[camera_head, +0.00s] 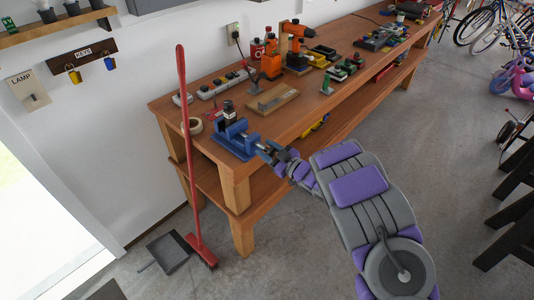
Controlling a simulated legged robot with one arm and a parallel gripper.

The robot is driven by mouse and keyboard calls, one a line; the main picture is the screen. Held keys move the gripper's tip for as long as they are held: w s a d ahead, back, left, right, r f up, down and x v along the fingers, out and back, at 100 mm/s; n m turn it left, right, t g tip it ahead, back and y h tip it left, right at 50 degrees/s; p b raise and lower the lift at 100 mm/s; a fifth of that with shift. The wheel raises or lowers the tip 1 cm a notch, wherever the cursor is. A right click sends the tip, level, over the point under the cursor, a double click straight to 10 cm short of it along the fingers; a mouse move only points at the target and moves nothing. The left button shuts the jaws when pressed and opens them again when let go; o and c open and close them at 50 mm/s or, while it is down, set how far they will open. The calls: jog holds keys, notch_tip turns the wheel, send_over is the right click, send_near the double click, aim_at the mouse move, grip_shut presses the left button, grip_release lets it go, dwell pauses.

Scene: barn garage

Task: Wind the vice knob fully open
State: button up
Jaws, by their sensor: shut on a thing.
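A blue bench vice (235,138) sits at the near left corner of the wooden workbench (265,125). A dark object (229,110) stands upright at the vice's jaws. The vice's knob is on the side facing my arm and is mostly hidden by my gripper. My gripper (267,149) reaches the vice from the right, at the front edge of the bench, and is shut on the knob. The fingertips are small here, and how far the vice jaws are apart cannot be told.
A tape roll (192,126) and a wooden board (272,100) lie near the vice. An orange drill (295,45) stands farther back. A red broom (188,150) leans at the bench's left end beside a dustpan (166,252). The floor in front is clear; bicycles stand far right.

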jog(key=n+b, duration=0.2)
jog(key=n, duration=0.2)
jog(key=shift+f+b, duration=0.2)
jog(key=shift+b, duration=0.15)
jog(key=shift+n+b, duration=0.5)
jog(key=shift+n, duration=1.3)
jog(key=o, duration=0.9)
jog(key=shift+r, duration=0.1)
jog(key=shift+o, duration=0.2)
jog(key=p+v, duration=0.3)
jog(key=v, duration=1.4)
jog(key=shift+s+d, duration=0.1)
jog(key=shift+d, duration=0.05)
